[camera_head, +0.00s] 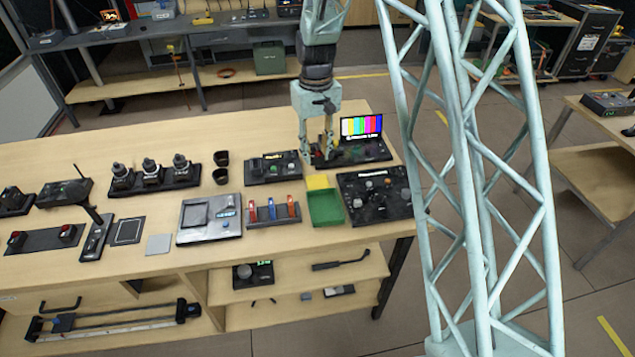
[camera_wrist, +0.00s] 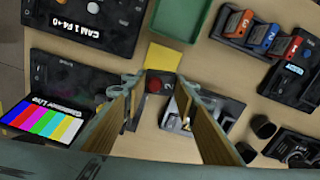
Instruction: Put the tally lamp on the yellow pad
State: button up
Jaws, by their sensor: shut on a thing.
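The tally lamp (camera_wrist: 154,85), dark with a red dome, is between my gripper's fingertips in the wrist view. My gripper (camera_wrist: 157,88) is shut on it. In the head view my gripper (camera_head: 317,155) points down at the right part of the bench, between a control box and the colour-bar screen, and the lamp is hard to make out. The yellow pad (camera_head: 318,182) lies just in front of the gripper, bare. In the wrist view the pad (camera_wrist: 164,57) shows just beyond the lamp. I cannot tell whether the lamp touches the bench.
A green tray (camera_head: 326,208) lies in front of the pad. A black panel (camera_head: 375,194) is to its right, the colour-bar screen (camera_head: 362,133) behind. A control box (camera_head: 273,168) and a rack of coloured pieces (camera_head: 272,212) stand left. Two red lamps sit on a black base (camera_head: 43,241) at far left.

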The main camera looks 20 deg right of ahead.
aim_at(317, 158)
jog(key=n, duration=0.4)
jog(key=shift+s+r, duration=0.25)
jog(key=shift+r, duration=0.15)
jog(key=n, duration=0.4)
jog(key=shift+s+r, duration=0.2)
jog(key=shift+r, duration=0.05)
jog(key=n, duration=0.3)
jog(key=shift+s+r+n, duration=0.2)
jog(key=shift+r+n, duration=0.1)
jog(key=shift+s+r+n, duration=0.1)
jog(key=shift+r+n, duration=0.05)
jog(key=shift+n, duration=0.85)
jog(key=shift+s+r+n, duration=0.1)
jog(key=shift+r+n, duration=0.05)
jog(key=shift+n, duration=0.85)
jog(key=shift+f, duration=3.15)
jog(key=shift+f, duration=1.85)
